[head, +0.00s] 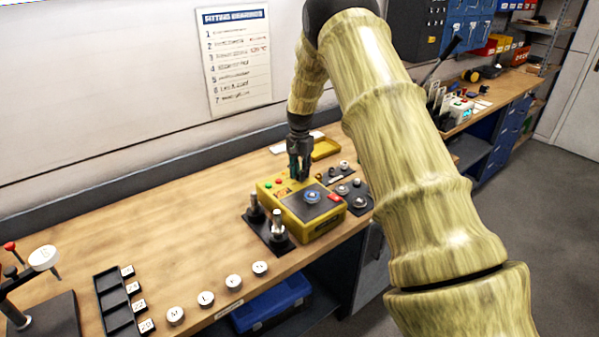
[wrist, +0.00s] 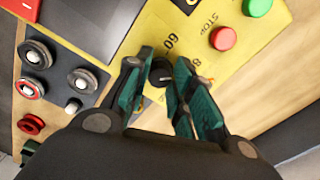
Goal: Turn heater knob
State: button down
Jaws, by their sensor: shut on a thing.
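The yellow heater box (head: 325,226) stands on the workbench, with a dark plate on top holding a round blue-centred part. Its yellow panel (wrist: 190,32) fills the upper middle of the wrist view, with the marks 60, 80 and STOP. The small black heater knob (wrist: 162,72) has a pale pointer line and sits between my fingertips beside these numbers. My gripper (wrist: 164,76) is shut on the knob, with its teal finger pads on either side. In the head view, my gripper (head: 299,176) points down at the back of the box, and the knob is hidden.
Red (wrist: 224,39) and green (wrist: 257,6) buttons lie close to the right finger. A black stand (head: 268,240) with metal posts is left of the box. Several round dark parts (head: 360,202) lie right of it. A yellow tray (head: 326,149) is behind. The bench's left middle is clear.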

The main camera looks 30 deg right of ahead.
jog(key=shift+m, duration=0.6)
jog(key=c, duration=1.2)
grip_release()
jog(key=shift+d+f, duration=0.1)
notch_tip(320, 180, up, 12)
jog(key=shift+r, duration=0.1)
